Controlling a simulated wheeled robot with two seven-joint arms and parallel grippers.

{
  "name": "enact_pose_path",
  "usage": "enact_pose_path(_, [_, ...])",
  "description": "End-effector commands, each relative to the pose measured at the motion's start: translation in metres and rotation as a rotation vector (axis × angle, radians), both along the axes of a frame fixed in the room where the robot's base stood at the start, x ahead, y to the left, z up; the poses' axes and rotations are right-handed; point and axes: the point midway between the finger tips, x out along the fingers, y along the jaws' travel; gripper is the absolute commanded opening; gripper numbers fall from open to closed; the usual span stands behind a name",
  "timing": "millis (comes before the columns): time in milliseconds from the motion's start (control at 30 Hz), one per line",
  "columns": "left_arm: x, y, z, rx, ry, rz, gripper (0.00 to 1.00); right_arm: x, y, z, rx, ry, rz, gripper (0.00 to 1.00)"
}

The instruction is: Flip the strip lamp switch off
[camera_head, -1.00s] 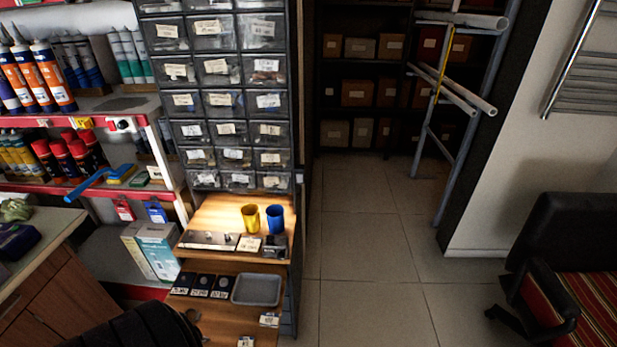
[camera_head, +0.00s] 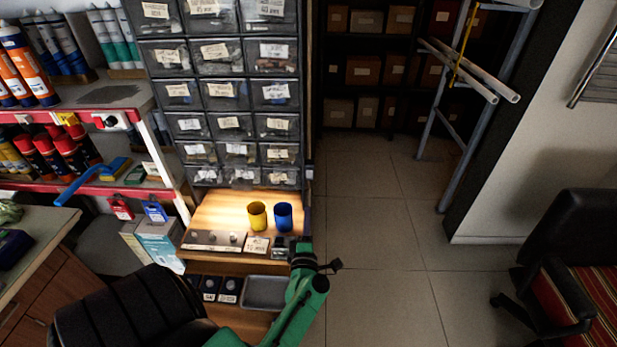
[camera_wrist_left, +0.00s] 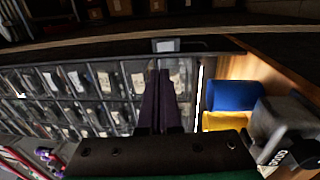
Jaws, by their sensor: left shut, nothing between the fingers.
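The strip lamp under the drawer cabinet is lit; its glow falls on the wooden shelf (camera_head: 215,212), and a thin bright strip (camera_wrist_left: 200,92) shows in the left wrist view. A small grey box with a pale face (camera_wrist_left: 167,45), which looks like the switch, sits on the cabinet edge beyond my fingertips. My left gripper (camera_head: 302,243) is shut and empty at the shelf's front right, fingers (camera_wrist_left: 160,72) apart from the box.
A yellow cup (camera_head: 257,216) and a blue cup (camera_head: 283,217) stand on the shelf close to my left gripper. A grey tray (camera_head: 264,292) lies below. A black chair back (camera_head: 130,312) is at lower left, another chair (camera_head: 570,240) at right. The floor between is clear.

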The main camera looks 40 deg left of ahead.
Motion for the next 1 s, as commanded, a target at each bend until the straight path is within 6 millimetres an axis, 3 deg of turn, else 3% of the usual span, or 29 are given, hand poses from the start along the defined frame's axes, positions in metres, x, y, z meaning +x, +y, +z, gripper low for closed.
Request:
enact_pose_path(233, [0.009,0.006,0.001,0.002,0.001,-0.002,0.0,-0.003,-0.009,-0.001,-0.012,0.005,-0.001,0.5])
enact_pose_path(700, [0.087,0.065,0.011,0.004,0.0,-0.003,0.0,-0.003,0.0,-0.021,-0.001,0.005,-0.004,0.5])
enact_pose_path(1000, [0.111,0.084,0.016,0.003,0.003,-0.002,0.0,-0.002,0.002,-0.028,0.003,0.004,-0.003,0.5])
